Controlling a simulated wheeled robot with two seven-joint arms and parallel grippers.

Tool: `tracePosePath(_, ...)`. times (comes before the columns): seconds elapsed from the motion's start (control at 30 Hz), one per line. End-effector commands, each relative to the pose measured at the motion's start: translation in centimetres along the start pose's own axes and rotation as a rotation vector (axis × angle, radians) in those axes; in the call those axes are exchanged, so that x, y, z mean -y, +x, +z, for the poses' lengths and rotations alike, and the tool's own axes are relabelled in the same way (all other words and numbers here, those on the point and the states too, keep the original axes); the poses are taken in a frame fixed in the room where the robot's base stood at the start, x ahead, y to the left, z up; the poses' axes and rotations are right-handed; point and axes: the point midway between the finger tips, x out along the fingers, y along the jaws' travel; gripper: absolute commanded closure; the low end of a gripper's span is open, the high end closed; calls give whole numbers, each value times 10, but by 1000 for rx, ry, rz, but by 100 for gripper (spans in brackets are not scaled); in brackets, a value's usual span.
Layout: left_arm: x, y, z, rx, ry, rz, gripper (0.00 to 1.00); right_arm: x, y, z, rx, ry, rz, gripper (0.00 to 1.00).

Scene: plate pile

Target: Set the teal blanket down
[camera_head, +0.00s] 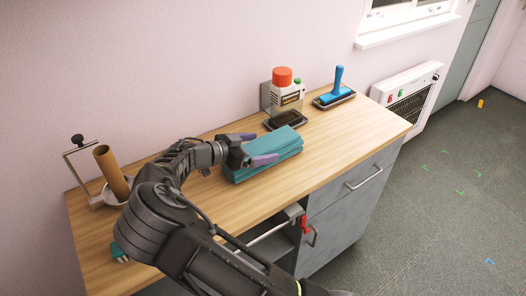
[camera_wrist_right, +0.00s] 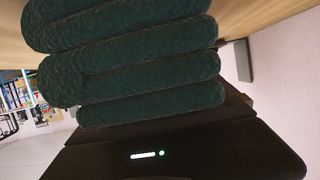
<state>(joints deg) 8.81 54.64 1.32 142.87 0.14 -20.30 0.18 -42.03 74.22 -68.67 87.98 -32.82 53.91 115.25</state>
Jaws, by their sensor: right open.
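The teal blanket (camera_head: 277,146) is folded into thick layers and lies on the wooden counter top (camera_head: 330,141), right of the middle. My right gripper (camera_head: 252,148) is at its left end, with one finger along the far side and one along the near side; the fingers are apart. In the right wrist view the blanket's folded layers (camera_wrist_right: 135,60) fill the upper middle, close to the camera. Whether the fingers touch the blanket cannot be told. My left gripper is not in view.
A blue-handled tool (camera_head: 338,82) rests farther right. A brown tube (camera_head: 111,172) stands at the left. The counter right of the blanket is clear.

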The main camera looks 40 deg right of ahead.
Motion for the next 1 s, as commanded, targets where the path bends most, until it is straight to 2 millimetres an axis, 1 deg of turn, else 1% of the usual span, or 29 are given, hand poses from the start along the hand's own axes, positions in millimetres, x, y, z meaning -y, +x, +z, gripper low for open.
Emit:
tracePosePath(0.4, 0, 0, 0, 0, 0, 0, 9, 0, 0, 0, 0, 0, 1, 6)
tracePosePath(1.0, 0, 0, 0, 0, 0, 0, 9, 0, 0, 0, 0, 0, 1, 55)
